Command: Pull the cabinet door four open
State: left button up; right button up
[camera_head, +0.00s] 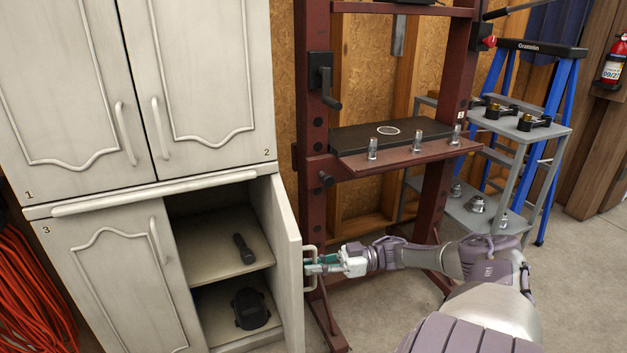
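The cabinet (95,205) at left has white panelled doors. The lower right door (280,245), whose number does not show, stands swung open and is seen nearly edge-on. Its metal handle (312,284) is on the outer face. My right gripper (314,265) is at this handle, its teal fingertips overlapping the bar. Whether the fingers are closed on it is too small to tell. My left gripper is out of view.
Inside the open compartment, a dark flashlight (243,249) lies on the shelf and a black item (250,309) below. Doors 1, 2 and 3 (118,275) are shut. A red press frame (313,120) stands close behind the open door. A grey cart (520,130) is at right.

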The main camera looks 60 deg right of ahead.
jog(key=o, duration=0.5)
jog(key=shift+c, duration=0.2)
jog(key=v, duration=1.2)
